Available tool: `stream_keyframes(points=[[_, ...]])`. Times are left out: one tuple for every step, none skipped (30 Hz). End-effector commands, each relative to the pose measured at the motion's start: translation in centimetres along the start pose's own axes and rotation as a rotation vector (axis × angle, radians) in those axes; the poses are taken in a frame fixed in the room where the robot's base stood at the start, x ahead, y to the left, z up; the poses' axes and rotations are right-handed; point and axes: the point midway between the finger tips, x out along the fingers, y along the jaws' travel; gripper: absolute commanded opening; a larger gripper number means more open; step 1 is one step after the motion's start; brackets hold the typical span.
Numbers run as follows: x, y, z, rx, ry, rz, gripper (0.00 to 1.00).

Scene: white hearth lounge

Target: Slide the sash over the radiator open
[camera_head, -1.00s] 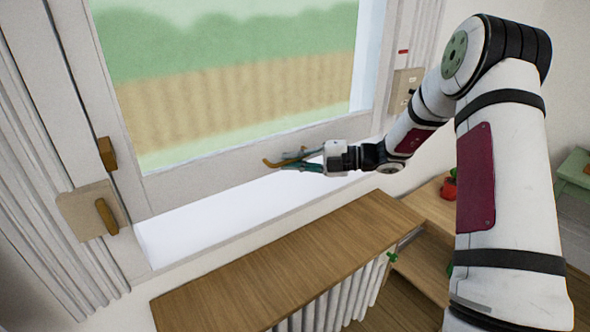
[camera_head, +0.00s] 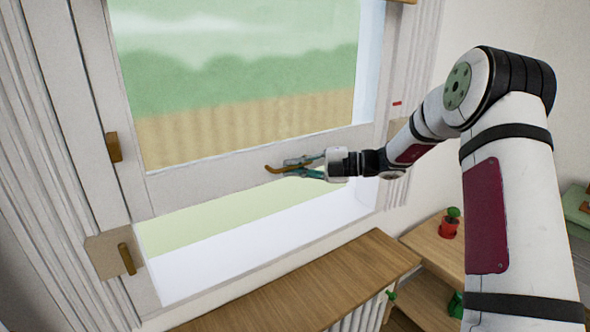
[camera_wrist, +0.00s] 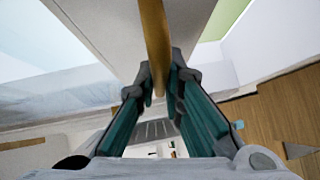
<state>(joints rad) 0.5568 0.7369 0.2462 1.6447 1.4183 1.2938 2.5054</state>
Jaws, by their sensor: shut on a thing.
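The white-framed sash (camera_head: 205,181) stands raised a little above the white sill (camera_head: 235,268), with a strip of green outdoors showing in the gap below its bottom rail. A brass-coloured handle (camera_head: 275,170) is on that rail. My gripper (camera_head: 299,167) reaches in from the right and is shut on the handle. In the wrist view, the handle (camera_wrist: 154,35) runs between the teal fingers of my gripper (camera_wrist: 161,85). The radiator (camera_head: 353,314) is below the window, mostly hidden under a wooden shelf top (camera_head: 330,275).
A brown catch (camera_head: 113,147) sits on the left frame, and a beige plate with a brown lever (camera_head: 126,258) is lower down. A red pot with a plant (camera_head: 449,228) stands on a low wooden unit at right. A green piece of furniture (camera_head: 577,208) is at the right edge.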

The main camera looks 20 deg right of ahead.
Motion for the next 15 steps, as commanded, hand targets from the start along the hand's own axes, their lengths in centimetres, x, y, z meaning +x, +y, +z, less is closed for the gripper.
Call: stream_keyframes(points=[[-0.08, 0.09, 0.07, 0.001, -0.002, 0.002, 0.0], [-0.09, 0.08, 0.07, 0.001, -0.002, 0.002, 0.0], [-0.09, 0.08, 0.07, 0.001, -0.002, 0.002, 0.0], [-0.08, 0.07, 0.07, 0.001, -0.002, 0.002, 0.0], [-0.09, 0.07, 0.08, 0.001, -0.002, 0.002, 0.16], [-0.09, 0.06, 0.08, 0.001, -0.002, 0.002, 0.25], [-0.08, 0.05, 0.07, 0.001, -0.002, 0.002, 0.3], [-0.08, 0.04, 0.07, 0.001, -0.002, 0.002, 0.3], [-0.07, 0.03, 0.06, 0.001, -0.002, 0.002, 0.3], [-0.06, 0.02, 0.06, 0.001, -0.002, 0.001, 0.3], [-0.05, 0.01, 0.05, 0.001, -0.002, 0.001, 0.3], [-0.05, 0.0, 0.05, 0.001, -0.001, 0.001, 0.3], [-0.04, 0.0, 0.04, 0.001, -0.001, 0.001, 0.3], [-0.04, -0.01, 0.04, 0.001, -0.001, 0.001, 0.3], [-0.05, -0.02, 0.04, 0.001, -0.001, 0.001, 0.3]])
